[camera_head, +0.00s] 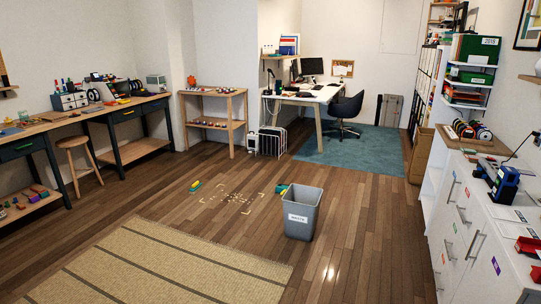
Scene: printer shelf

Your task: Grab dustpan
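A small green object (281,189) shows at the upper left of the grey waste bin, mostly hidden by it; it may be the dustpan, but I cannot tell. A small yellow and green object (194,186) lies on the wooden floor to the left; it may be a brush, its shape too small to be sure. Neither of my grippers is in view.
The grey waste bin (302,215) stands on the floor. Pale marks or scraps (233,198) lie left of it. A striped rug (150,262) is in front. A white cabinet (470,230) lines the right, workbenches (130,105) the left. The floor between is mostly clear.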

